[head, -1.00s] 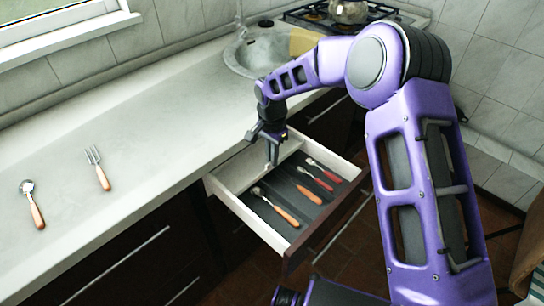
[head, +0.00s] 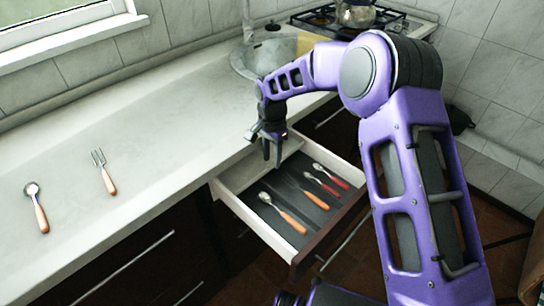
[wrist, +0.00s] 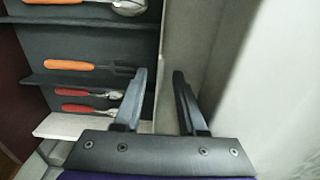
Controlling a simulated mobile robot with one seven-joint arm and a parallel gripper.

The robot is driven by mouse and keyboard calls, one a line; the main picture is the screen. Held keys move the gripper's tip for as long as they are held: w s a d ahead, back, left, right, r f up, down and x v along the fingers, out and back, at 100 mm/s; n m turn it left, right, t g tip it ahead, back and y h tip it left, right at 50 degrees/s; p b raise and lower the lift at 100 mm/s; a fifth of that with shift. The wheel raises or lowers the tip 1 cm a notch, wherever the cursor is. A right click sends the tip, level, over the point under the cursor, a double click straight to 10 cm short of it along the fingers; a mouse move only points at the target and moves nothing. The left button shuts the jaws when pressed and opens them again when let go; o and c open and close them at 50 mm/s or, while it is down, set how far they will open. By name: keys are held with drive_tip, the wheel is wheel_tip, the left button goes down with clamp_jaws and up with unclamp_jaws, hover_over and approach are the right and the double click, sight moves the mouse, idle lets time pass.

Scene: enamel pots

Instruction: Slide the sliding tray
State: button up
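The sliding tray (head: 284,193) is a dark grey insert with cutlery, lying inside a pulled-out drawer (head: 262,226). In the wrist view the tray (wrist: 85,28) fills the left side, with thin dividers between its compartments. It holds an orange-handled spoon (head: 283,214), an orange-handled fork (head: 316,200) and two red-handled pieces (head: 330,181). My gripper (head: 272,159) points down at the counter-side back part of the drawer. In the wrist view my gripper (wrist: 159,75) is open and empty, its left finger overlapping the tray's edge. I cannot tell whether it touches.
A spoon (head: 37,208) and a fork (head: 104,173) with orange handles lie on the counter (head: 160,120) at left. A sink (head: 247,62) and a stove with a pot (head: 355,14) are behind the arm.

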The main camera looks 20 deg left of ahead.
wheel_tip(320, 180, up, 18)
drive_tip(key=p, duration=0.2)
drive_tip(key=shift+f, duration=0.25)
drive_tip(key=shift+o, duration=0.3)
